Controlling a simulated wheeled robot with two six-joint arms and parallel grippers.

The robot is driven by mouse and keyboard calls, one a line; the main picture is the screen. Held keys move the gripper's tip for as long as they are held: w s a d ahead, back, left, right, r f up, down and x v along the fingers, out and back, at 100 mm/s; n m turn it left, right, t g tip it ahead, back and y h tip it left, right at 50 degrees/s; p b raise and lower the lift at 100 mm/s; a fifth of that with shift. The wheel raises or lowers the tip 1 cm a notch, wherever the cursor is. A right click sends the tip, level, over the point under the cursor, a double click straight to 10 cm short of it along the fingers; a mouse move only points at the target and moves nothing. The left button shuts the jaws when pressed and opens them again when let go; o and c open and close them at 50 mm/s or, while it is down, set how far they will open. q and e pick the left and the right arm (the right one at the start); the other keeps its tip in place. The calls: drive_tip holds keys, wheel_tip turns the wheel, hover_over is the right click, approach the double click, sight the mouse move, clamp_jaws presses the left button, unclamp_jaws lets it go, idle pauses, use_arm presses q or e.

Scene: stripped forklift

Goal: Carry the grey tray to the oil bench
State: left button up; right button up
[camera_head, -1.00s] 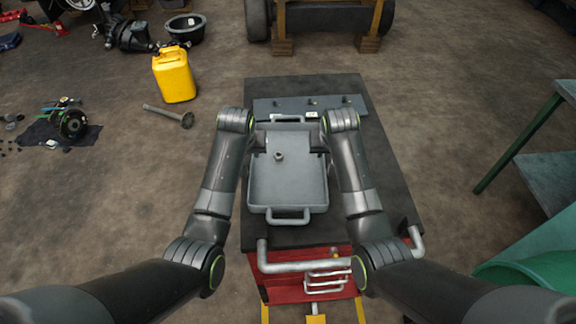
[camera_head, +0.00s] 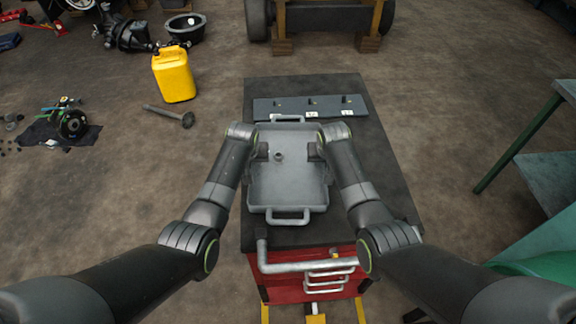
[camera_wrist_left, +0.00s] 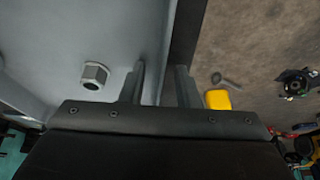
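The grey tray (camera_head: 288,184) lies flat on the black top of a red cart, with one handle at its near end and one at its far end. A hex nut (camera_head: 279,157) sits inside it, also in the left wrist view (camera_wrist_left: 94,75). My left gripper (camera_head: 263,151) is at the tray's left side wall. In the left wrist view its fingers (camera_wrist_left: 162,85) are apart, one on each side of the wall. My right gripper (camera_head: 320,149) is at the right side wall, its fingertips mostly hidden. I cannot tell which surface is the oil bench.
The red cart (camera_head: 310,288) has a handle bar at its near end. A grey strip (camera_head: 310,107) lies behind the tray. A yellow can (camera_head: 174,75) and a hammer (camera_head: 170,116) are on the floor at left. A green-edged table (camera_head: 550,178) stands at right.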

use_arm(q)
clamp_jaws()
use_arm(e)
clamp_jaws()
use_arm(q)
drive_tip(key=shift+r, duration=0.2)
use_arm(e)
drive_tip(key=shift+r, duration=0.2)
